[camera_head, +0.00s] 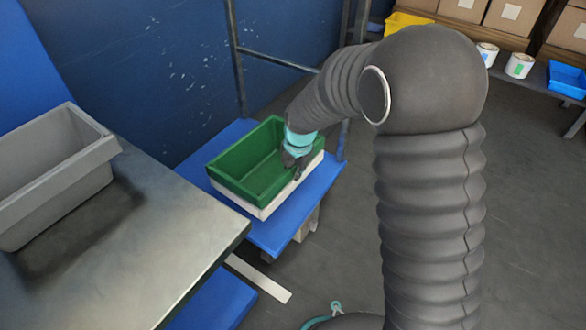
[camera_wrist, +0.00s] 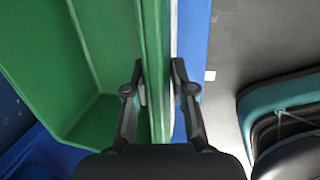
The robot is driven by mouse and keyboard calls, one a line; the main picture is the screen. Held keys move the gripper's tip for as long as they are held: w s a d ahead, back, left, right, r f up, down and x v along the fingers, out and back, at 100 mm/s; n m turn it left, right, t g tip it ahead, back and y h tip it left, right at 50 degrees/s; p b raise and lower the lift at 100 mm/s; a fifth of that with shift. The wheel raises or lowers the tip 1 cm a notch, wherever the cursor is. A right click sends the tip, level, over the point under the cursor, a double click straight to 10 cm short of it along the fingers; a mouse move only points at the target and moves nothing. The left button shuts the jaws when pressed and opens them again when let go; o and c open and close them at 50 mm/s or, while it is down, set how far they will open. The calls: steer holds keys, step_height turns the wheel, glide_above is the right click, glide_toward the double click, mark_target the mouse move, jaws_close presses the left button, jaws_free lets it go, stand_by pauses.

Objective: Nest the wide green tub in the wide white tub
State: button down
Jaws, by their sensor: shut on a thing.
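The wide green tub (camera_head: 240,178) sits upright with its lower part inside the wide white tub (camera_head: 262,212), and its green walls stand above the white rim. In the wrist view the green tub (camera_wrist: 85,60) fills the left side, and the white tub (camera_wrist: 174,45) shows as a thin pale strip beside its wall. My gripper (camera_head: 296,168) is at the green tub's right-hand wall. In the wrist view my gripper's fingers (camera_wrist: 158,85) straddle that wall, shut on it. Whether the green tub rests on the white tub's floor is hidden.
The tubs stand on a blue platform (camera_head: 325,175) beside a metal post frame (camera_head: 239,70). A grey tub (camera_head: 60,170) stands on the metal table (camera_head: 160,240) at left. Shelves at the back right hold boxes (camera_head: 510,15), white containers (camera_head: 519,66) and a blue bin (camera_head: 567,80).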

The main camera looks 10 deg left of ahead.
steer(key=c, duration=0.9)
jaws_free()
steer(key=v, duration=1.2)
steer(key=s+d+r+m+t+p, duration=0.1)
steer(key=s+d+r+m+p, duration=0.4)
steer(key=s+d+r+m, duration=0.5)
steer(key=s+d+r+m+t+h+p, duration=0.1)
steer(key=s+d+r+m+p, duration=0.4)
steer(key=m, duration=1.5)
steer(key=s+d+r, duration=0.2)
steer(key=s+d, duration=0.2)
steer(key=d, duration=0.1)
steer(key=s+d+r+t, duration=0.1)
steer(key=s+d+r, duration=0.2)
steer(key=d, duration=0.3)
steer(key=shift+s+d+r+m+t+p, duration=0.3)
steer(key=shift+s+m+p, duration=0.1)
steer(key=shift+s, duration=0.35)
